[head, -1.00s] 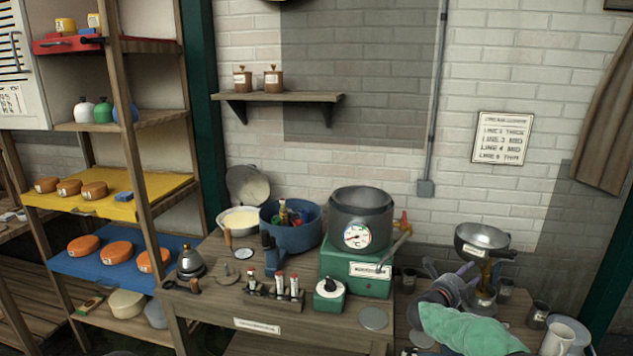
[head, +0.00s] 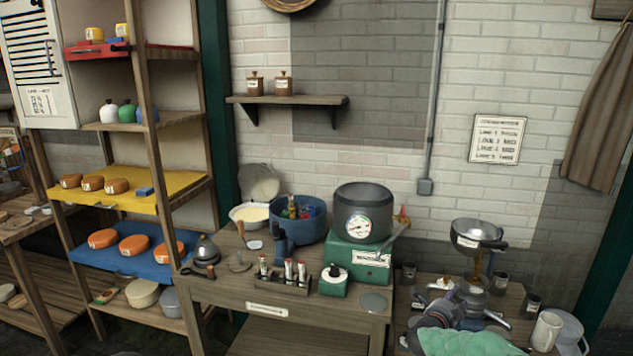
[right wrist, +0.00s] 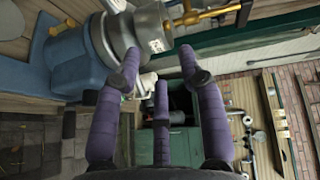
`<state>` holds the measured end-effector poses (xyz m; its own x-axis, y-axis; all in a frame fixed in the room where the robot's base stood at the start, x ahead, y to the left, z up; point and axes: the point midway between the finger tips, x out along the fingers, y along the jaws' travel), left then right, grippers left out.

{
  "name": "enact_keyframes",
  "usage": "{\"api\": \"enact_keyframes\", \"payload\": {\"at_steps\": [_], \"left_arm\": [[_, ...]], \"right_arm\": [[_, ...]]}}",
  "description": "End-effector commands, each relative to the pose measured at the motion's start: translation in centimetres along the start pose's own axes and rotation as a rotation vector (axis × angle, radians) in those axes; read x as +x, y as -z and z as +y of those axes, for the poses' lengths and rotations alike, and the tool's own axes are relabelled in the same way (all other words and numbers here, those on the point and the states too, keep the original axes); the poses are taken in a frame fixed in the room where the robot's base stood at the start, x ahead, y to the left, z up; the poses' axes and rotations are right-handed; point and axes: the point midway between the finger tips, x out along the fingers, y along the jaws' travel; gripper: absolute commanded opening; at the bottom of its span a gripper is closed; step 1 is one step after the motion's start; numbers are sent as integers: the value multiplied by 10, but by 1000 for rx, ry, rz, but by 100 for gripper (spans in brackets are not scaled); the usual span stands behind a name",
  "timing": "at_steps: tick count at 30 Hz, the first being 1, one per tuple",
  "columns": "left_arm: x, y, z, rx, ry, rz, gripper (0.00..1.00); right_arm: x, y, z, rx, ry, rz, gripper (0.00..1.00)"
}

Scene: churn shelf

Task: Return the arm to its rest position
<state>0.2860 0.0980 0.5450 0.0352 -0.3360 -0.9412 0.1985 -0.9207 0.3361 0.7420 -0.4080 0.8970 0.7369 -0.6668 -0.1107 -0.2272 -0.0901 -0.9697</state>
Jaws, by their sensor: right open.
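My right gripper (head: 448,302) is at the lower right of the head view, low in front of the separator (head: 478,240) with its metal bowl on the right-hand bench. In the right wrist view its purple fingers (right wrist: 158,70) are spread with nothing held between them. A grey metal cylinder with a white label (right wrist: 130,38) is just beyond the left finger there; I cannot tell whether they touch. My green-covered right arm comes in from the bottom edge. My left gripper is in neither view now.
The bench (head: 330,318) holds a green machine with a gauged pot (head: 362,212), a blue tub (head: 299,222) and a small rack (head: 284,282). Cups and a white jug (head: 547,331) stand right of my gripper. Shelves with orange cheeses (head: 134,246) stand at left.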

Motion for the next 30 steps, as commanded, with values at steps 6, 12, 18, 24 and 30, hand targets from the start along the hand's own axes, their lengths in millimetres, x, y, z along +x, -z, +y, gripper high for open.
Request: {"api": "enact_keyframes", "payload": {"at_steps": [6,12,18,24,30], "left_arm": [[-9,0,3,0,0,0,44],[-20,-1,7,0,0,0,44],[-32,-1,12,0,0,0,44],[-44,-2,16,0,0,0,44],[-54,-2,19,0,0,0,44]], "right_arm": [[-26,-36,57,-187,-86,-165,40],[-84,-74,138,-439,-197,-415,40],[-177,-93,227,-703,-311,-735,40],[-288,-84,296,-920,-399,-1070,40],[-404,-50,338,-1081,-460,-1411,40]]}}
